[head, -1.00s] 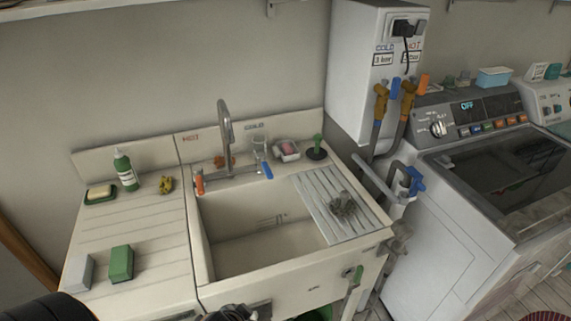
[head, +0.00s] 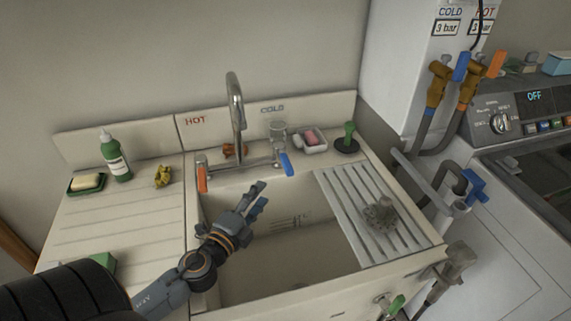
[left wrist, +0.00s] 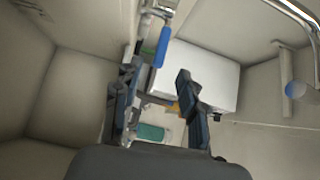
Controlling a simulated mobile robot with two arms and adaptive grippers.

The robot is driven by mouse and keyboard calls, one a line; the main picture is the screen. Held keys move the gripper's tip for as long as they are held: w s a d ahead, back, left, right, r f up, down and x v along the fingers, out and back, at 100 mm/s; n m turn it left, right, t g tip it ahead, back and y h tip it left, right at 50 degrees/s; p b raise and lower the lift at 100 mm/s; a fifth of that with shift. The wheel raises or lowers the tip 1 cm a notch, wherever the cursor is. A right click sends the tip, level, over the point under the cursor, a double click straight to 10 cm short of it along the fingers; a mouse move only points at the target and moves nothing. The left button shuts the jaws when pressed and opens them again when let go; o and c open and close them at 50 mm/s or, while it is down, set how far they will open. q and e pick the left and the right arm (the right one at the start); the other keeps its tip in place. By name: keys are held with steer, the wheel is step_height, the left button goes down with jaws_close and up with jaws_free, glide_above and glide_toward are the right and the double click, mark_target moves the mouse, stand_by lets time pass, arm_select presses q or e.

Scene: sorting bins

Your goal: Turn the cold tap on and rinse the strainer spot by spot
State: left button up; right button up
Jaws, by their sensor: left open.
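The cold tap's blue lever (head: 287,164) sits at the right end of the mixer, under the COLD label. It also shows in the left wrist view (left wrist: 163,46), beyond the fingers. The curved metal spout (head: 236,105) stands above the sink (head: 290,275). No water is visible. My left gripper (head: 259,196) is open and empty over the sink's left part, below and left of the blue lever and apart from it. A grey, rough-looking item (head: 380,214), possibly the strainer, lies on the ribbed drainer (head: 345,205). My right gripper is not in view.
The orange hot lever (head: 202,178) is at the mixer's left end. A green bottle (head: 115,158) stands on the left counter. Between gripper and blue lever the space looks clear.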

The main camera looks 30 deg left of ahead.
mark_target(284, 169)
arm_select(q)
steer(key=shift+m, duration=0.4)
steer(key=w, duration=0.2)
steer(key=w+p, duration=0.1)
steer(key=w, duration=0.1)
steer(key=w+r+p, duration=0.1)
steer(key=w, duration=0.1)
steer(key=shift+w+d, duration=0.1)
steer(key=w, duration=0.2)
steer(key=w+p, duration=0.1)
steer(key=w, duration=0.3)
steer(key=shift+w+a+f, duration=0.15)
steer(key=shift+a+f, duration=0.05)
steer(key=shift+a, duration=0.05)
steer(key=shift+w+f, duration=0.1)
steer(key=shift+w, duration=0.35)
jaws_close()
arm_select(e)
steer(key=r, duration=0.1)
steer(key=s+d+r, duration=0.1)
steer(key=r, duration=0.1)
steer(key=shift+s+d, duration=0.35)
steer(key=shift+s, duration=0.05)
